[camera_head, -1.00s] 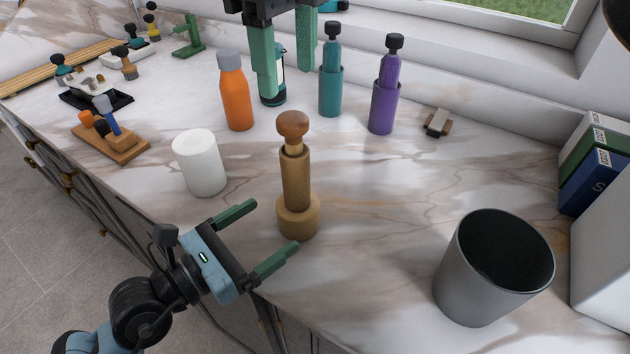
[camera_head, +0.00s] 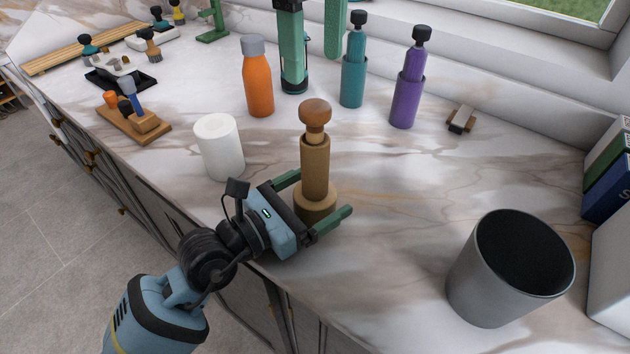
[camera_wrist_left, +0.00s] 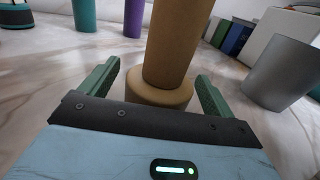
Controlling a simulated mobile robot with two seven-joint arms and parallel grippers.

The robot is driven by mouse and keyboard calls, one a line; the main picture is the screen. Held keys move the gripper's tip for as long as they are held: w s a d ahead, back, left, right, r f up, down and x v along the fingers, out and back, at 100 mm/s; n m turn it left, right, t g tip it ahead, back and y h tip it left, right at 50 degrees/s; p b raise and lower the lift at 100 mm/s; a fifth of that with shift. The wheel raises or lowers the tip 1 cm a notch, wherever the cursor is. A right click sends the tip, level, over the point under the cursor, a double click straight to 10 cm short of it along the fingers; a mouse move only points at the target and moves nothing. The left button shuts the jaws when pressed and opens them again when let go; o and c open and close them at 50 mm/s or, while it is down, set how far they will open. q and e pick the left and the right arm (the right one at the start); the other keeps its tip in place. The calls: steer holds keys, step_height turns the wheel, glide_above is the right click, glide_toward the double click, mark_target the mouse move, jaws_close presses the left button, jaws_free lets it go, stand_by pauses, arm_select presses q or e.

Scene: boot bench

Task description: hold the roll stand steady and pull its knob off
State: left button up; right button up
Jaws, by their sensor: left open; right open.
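The roll stand (camera_head: 315,168) is a tan wooden post on a wider round base, upright on the marble counter. Its brown knob (camera_head: 315,113) sits on top. My left gripper (camera_head: 322,194) is open, low down, with one finger on each side of the stand near its base. In the left wrist view the stand (camera_wrist_left: 172,45) rises between the two green fingers (camera_wrist_left: 158,82), and its knob is out of frame.
A white cylinder (camera_head: 219,147) and an orange bottle (camera_head: 257,80) stand left of the roll stand. Teal (camera_head: 354,75) and purple (camera_head: 408,90) bottles stand behind it. A grey bin (camera_head: 475,295) stands at right. The counter between stand and bin is clear.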

mark_target(315, 104)
arm_select(q)
steer(key=shift+w+d, duration=0.15)
steer(key=shift+d, duration=0.05)
steer(key=c, duration=1.4)
steer(key=shift+c, duration=0.4)
arm_select(e)
steer(key=shift+o, duration=0.8)
steer(key=n, duration=0.1)
steer(key=r+n, duration=0.2)
steer(key=n, duration=0.1)
steer(key=shift+d+y, duration=0.3)
steer(key=shift+y, duration=0.1)
steer(key=r+n, duration=0.1)
steer(key=n, duration=0.1)
steer(key=d+r+n+y, duration=0.1)
steer(key=n, duration=0.1)
steer(key=shift+w+d+r+n, duration=0.1)
steer(key=shift+n, duration=0.3)
steer(key=f, duration=0.4)
steer(key=a+f, duration=0.1)
steer(key=f, duration=0.7)
steer(key=shift+a, duration=0.4)
